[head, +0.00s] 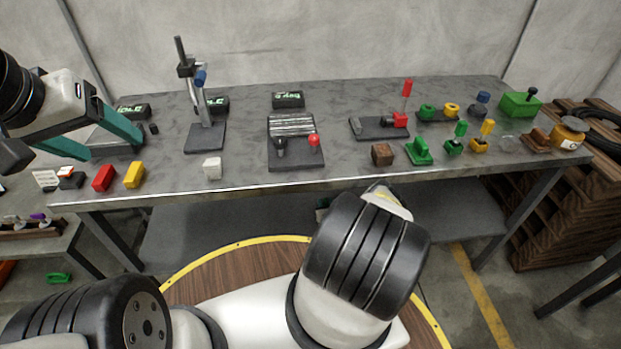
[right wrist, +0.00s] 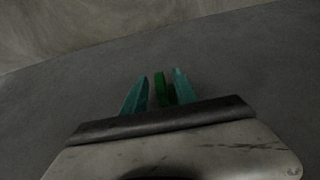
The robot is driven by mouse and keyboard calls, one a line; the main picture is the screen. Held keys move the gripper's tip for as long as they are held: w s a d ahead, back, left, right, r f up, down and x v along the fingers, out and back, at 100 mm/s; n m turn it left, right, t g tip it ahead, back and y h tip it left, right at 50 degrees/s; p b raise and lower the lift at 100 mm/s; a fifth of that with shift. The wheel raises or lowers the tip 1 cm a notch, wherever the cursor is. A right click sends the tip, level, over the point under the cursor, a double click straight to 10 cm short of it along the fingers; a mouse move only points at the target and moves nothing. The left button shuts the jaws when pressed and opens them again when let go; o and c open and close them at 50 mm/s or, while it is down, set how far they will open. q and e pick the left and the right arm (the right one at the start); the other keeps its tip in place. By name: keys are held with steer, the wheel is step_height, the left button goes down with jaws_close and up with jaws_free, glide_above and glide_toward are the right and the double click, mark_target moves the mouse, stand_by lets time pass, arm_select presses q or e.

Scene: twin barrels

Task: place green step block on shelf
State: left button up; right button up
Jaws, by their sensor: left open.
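A green block with a stepped outline (head: 419,152) stands on the grey workbench (head: 345,165), right of a brown cube. In the right wrist view, a dark green upright piece (right wrist: 160,89) stands between the teal fingers of my right gripper (right wrist: 160,93). A gap shows on its left side; whether the fingers press on it is unclear. In the head view the right gripper is hidden, with my arm reaching toward the bench's front edge. My left gripper (head: 85,140) is open and empty above the bench's left end. A grey lower shelf (head: 465,212) lies under the bench.
A brown cube (head: 382,154), a white cube (head: 212,167) and red (head: 104,178) and yellow (head: 135,175) blocks line the bench front. A stand (head: 205,135) rises behind. A wooden rack (head: 545,215) stands right. The bench edge lies close beyond my right arm.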

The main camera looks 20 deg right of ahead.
steer(key=shift+s+r, duration=0.1)
steer(key=shift+r, duration=0.1)
steer(key=v, duration=1.1)
steer(key=shift+s, duration=0.35)
steer(key=shift+s+a+r, duration=0.1)
